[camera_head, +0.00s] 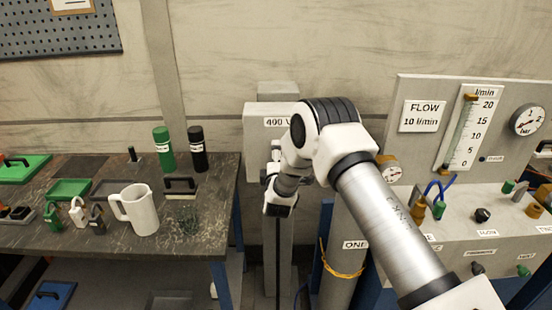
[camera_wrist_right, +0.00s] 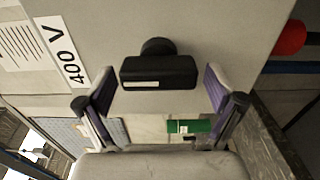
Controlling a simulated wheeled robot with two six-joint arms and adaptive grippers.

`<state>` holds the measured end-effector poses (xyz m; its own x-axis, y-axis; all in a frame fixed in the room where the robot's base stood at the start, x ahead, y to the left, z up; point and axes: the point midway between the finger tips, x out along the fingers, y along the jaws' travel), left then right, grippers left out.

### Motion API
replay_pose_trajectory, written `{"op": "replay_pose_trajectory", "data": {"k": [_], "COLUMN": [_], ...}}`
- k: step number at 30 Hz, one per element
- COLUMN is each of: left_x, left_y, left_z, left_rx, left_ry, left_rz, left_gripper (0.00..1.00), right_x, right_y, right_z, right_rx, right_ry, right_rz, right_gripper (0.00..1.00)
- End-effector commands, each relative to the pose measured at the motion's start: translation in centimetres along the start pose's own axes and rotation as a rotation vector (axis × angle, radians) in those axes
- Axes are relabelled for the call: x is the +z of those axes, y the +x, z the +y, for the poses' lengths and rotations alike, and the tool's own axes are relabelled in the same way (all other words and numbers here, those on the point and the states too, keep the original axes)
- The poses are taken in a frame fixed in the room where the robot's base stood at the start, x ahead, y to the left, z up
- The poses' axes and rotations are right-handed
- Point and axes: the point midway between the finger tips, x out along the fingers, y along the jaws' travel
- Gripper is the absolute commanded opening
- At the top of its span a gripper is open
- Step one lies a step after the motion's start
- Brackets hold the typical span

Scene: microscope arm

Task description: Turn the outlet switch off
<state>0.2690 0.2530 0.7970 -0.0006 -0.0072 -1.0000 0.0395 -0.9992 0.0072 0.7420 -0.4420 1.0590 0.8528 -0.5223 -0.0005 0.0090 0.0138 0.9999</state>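The outlet is a grey box (camera_head: 262,116) labelled 400 V, on a post between the bench and the flow panel. In the right wrist view its black switch handle (camera_wrist_right: 158,72) sits on the box face, with a pale strip on it. My right gripper (camera_wrist_right: 160,82) is open, with one finger on each side of the handle and a gap on both sides. In the head view my right arm hides most of the switch and the gripper (camera_head: 272,180) shows only in part. My left gripper is not in view.
The bench (camera_head: 200,240) at left holds a white mug (camera_head: 138,210), green and black bottles and padlocks. A flow panel (camera_head: 480,215) and a gas cylinder (camera_head: 348,240) marked ONE stand at right, close to my arm. A red knob (camera_wrist_right: 290,38) shows beside the box.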

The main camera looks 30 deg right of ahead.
Motion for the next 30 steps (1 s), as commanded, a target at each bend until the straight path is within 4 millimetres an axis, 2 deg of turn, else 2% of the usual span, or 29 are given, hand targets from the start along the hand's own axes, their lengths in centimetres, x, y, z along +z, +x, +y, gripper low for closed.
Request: {"op": "replay_pose_trajectory", "data": {"k": [5, 8, 11, 18, 21, 25, 30], "left_x": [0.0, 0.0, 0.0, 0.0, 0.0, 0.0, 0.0], "left_y": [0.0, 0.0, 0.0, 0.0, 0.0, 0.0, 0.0], "left_z": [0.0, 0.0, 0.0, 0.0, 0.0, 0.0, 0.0], "left_rx": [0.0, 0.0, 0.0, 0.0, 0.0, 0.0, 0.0], "left_ry": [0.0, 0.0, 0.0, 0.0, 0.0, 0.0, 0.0], "left_rz": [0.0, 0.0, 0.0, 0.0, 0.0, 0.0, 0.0], "left_gripper": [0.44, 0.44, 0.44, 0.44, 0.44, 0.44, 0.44], "right_x": [0.0, -0.1, -0.1, -0.1, -0.1, -0.1, 0.0], "right_y": [-0.2, -1.2, -3.2, -9.3, -11.0, -12.0, -12.0], "right_z": [0.0, 0.0, 0.0, -0.1, -0.1, 0.0, 0.0], "right_rx": [-0.001, -0.002, -0.003, -0.003, -0.001, 0.0, 0.0], "right_ry": [0.0, 0.0, -0.002, -0.003, -0.001, -0.001, 0.0], "right_rz": [0.0, 0.001, 0.002, 0.003, 0.002, 0.001, 0.0], "right_gripper": [0.93, 0.93, 0.93, 0.93, 0.93, 0.93, 0.93]}}
